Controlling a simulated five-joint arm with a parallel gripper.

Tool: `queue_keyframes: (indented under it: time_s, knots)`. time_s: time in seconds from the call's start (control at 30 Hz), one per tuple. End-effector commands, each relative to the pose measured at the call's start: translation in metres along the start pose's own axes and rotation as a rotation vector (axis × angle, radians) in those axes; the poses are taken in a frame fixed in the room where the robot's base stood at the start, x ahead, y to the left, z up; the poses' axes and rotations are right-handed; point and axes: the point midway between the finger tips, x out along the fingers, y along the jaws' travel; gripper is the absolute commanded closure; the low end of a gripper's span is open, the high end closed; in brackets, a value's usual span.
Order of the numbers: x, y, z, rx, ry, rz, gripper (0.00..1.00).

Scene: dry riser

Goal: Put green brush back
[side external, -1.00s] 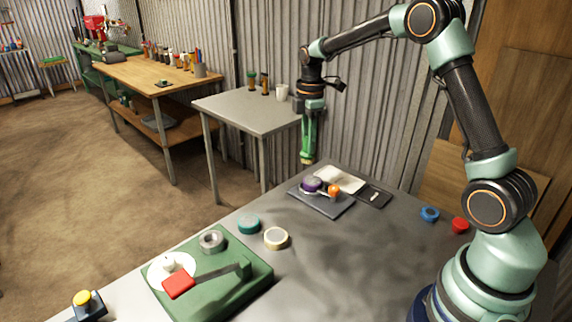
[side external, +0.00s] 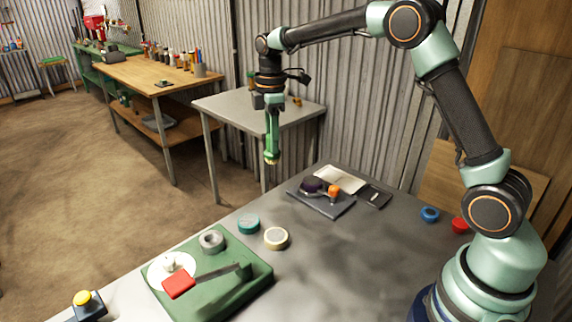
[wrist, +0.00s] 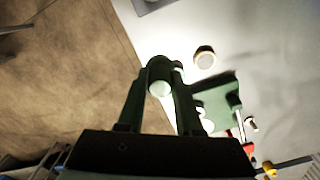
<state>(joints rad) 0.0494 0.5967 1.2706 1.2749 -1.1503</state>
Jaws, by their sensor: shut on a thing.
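My gripper (side external: 272,150) hangs pointing down above the left edge of the grey bench, shut on the green brush (side external: 271,158). A pale yellowish tip shows at its lower end. In the wrist view my two green fingers (wrist: 160,95) close on the brush, whose round pale-green end (wrist: 159,88) shows between them; the rest of it is hidden. The brush is in the air, clear of the bench and apart from the tray.
A dark tray (side external: 330,210) holds a purple and an orange item, beside a white pad (side external: 339,179). Tape rolls (side external: 248,225) (side external: 276,239) and a green board (side external: 245,285) lie nearer. A small grey table (side external: 225,107) stands behind; the floor left is open.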

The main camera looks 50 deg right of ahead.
Motion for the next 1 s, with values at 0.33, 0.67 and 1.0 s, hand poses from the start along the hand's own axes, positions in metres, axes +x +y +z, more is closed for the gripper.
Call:
queue_keyframes:
  time_s: [0.33,0.67,1.0]
  knots:
    - [0.084,-0.001,0.001,0.0,-0.001,-0.003,1.0]
    - [0.113,0.0,0.001,0.0,0.0,0.0,1.0]
    - [0.152,0.0,0.001,0.0,0.0,0.0,1.0]
